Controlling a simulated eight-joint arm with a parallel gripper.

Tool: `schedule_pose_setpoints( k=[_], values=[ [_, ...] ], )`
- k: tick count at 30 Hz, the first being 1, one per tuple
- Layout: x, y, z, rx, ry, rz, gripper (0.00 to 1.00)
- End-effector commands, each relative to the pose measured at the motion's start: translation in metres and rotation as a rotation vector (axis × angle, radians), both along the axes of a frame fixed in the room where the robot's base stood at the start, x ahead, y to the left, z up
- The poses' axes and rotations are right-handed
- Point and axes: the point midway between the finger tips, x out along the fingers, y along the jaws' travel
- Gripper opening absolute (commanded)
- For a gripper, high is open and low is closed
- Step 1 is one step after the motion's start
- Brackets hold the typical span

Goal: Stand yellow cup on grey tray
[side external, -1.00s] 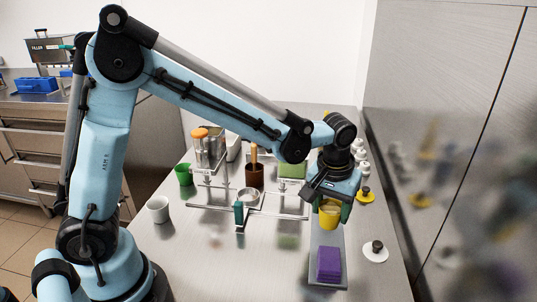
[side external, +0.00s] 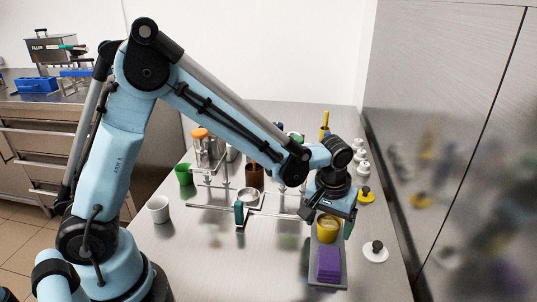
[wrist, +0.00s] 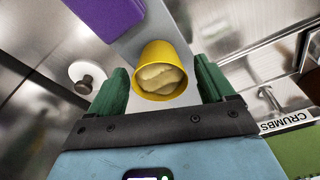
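The yellow cup (side external: 327,229), with a pale lumpy filling, stands upright on the grey tray (side external: 313,268), behind the purple block (side external: 328,264). In the wrist view the cup (wrist: 146,55) lies between the two green fingertips of my gripper (wrist: 158,82), with a gap on each side. My gripper (side external: 330,212) is open and just behind the cup in the side view. Part of the tray is hidden under my gripper and the cup.
A white disc with a dark knob (side external: 376,251) lies right of the tray. A green-handled tool (side external: 239,213) and a metal rack stand left. A white cup (side external: 158,209) and a green cup (side external: 184,175) are farther left. The front middle table is clear.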

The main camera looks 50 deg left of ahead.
Motion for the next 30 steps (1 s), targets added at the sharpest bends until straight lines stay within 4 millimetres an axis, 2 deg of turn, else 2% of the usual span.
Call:
schedule_pose_setpoints(
  k=[7,11,14,24,30],
  values=[
    [0.0,0.0,0.001,0.0,0.0,0.0,0.82],
    [-0.001,0.0,0.01,0.0,0.0,0.0,0.82],
    [-0.003,-0.001,0.023,0.0,0.0,-0.001,0.82],
    [-0.012,-0.005,0.085,0.0,0.0,-0.001,0.82],
    [-0.015,-0.006,0.11,0.0,0.0,0.0,0.82]
  ],
)
